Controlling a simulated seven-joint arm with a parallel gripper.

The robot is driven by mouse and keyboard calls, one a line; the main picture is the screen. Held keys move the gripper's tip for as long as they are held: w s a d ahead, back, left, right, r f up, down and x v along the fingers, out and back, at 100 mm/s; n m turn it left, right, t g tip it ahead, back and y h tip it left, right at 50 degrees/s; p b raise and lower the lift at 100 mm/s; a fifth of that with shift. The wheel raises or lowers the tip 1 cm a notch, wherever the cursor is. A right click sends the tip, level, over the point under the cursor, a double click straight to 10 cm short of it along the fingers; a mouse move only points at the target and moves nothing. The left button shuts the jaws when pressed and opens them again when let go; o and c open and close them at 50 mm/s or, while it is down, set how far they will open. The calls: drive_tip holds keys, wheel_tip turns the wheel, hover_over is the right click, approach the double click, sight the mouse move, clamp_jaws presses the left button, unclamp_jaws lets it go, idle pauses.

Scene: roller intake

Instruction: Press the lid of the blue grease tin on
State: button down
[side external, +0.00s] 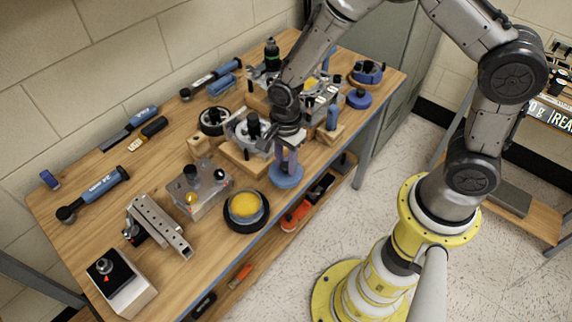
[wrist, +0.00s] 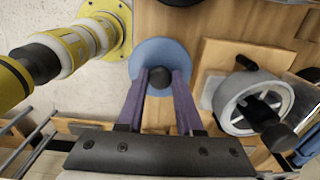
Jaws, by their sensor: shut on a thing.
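My gripper (side external: 287,165) has its purple fingers closed on the dark knob of a round blue lid (side external: 286,178). In the wrist view the knob (wrist: 158,78) sits between the fingertips, with the blue disc (wrist: 160,50) around it. The lid looks level, at the bench's front edge; its height above the wood is hard to tell. An open round tin with yellow grease (side external: 244,204) stands left of the lid in the side view, inside a dark ring. The lid is apart from it.
A metal block with knobs (side external: 202,190) stands close left of the tin, and a slotted metal bar (side external: 158,227) is further left. A grey round housing (wrist: 255,103) is right of my fingers in the wrist view. Blue round parts (side external: 358,98) lie at the bench's far right.

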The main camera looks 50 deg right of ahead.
drive_tip(key=shift+r, duration=1.8)
drive_tip(key=shift+r+m, duration=0.15)
drive_tip(key=shift+m, duration=0.15)
drive_tip(key=shift+n, duration=0.5)
drive_tip(key=shift+w+a+f, duration=0.1)
drive_tip(key=shift+w+a, duration=0.1)
drive_tip(key=shift+a, duration=2.05)
drive_tip(key=shift+w+a+f, duration=0.1)
drive_tip(key=shift+w+a, duration=0.15)
drive_tip(key=shift+a, duration=2)
drive_tip(key=shift+w+a, duration=0.2)
drive_tip(key=shift+a, duration=2.05)
drive_tip(key=shift+f, duration=1.3)
drive_tip(key=shift+c, duration=2.4)
unclamp_jaws()
